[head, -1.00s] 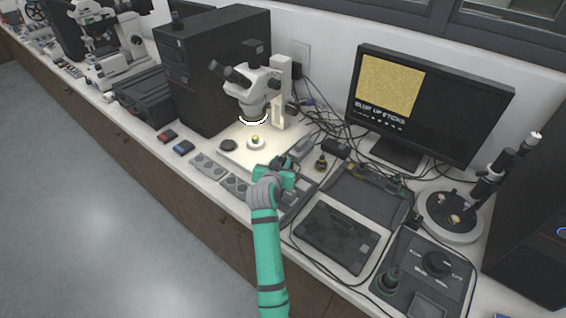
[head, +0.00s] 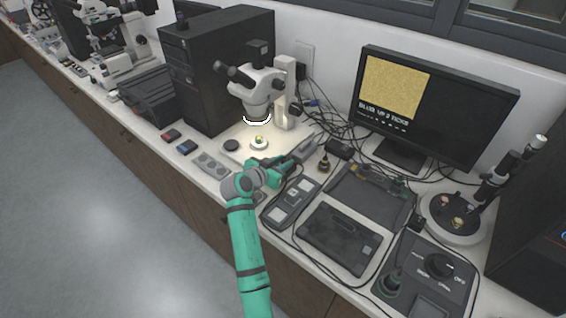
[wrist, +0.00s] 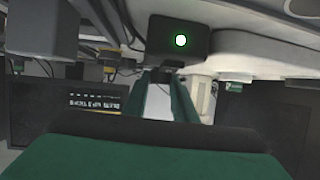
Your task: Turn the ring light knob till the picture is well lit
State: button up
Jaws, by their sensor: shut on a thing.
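The microscope (head: 259,86) stands left of the monitor, with its ring light (head: 257,121) glowing white. A small pale sample (head: 259,142) sits on the lit stage below. My gripper (head: 290,163) is at a small grey control box (head: 305,149) right of the stage. In the wrist view its fingers (wrist: 167,78) are shut at a dark box (wrist: 178,38) with a green lamp. The ring light knob is hidden between the fingers. The monitor (head: 434,98) shows a yellow speckled picture (head: 394,88) and text below it that seems to read "blur up 2 ticks".
A dark control pad (head: 291,203) and a black tray (head: 370,197) lie in front and right of my gripper. Loose cables run behind it. A black computer tower (head: 218,70) stands behind the microscope. The floor at left is clear.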

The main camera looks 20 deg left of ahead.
jog(key=shift+f, duration=0.1)
jog(key=o, duration=1)
jog(key=shift+o, duration=0.2)
jog(key=v, duration=1)
jog(key=shift+s+r, duration=0.2)
jog(key=shift+s, duration=0.15)
jog(key=shift+a, duration=0.15)
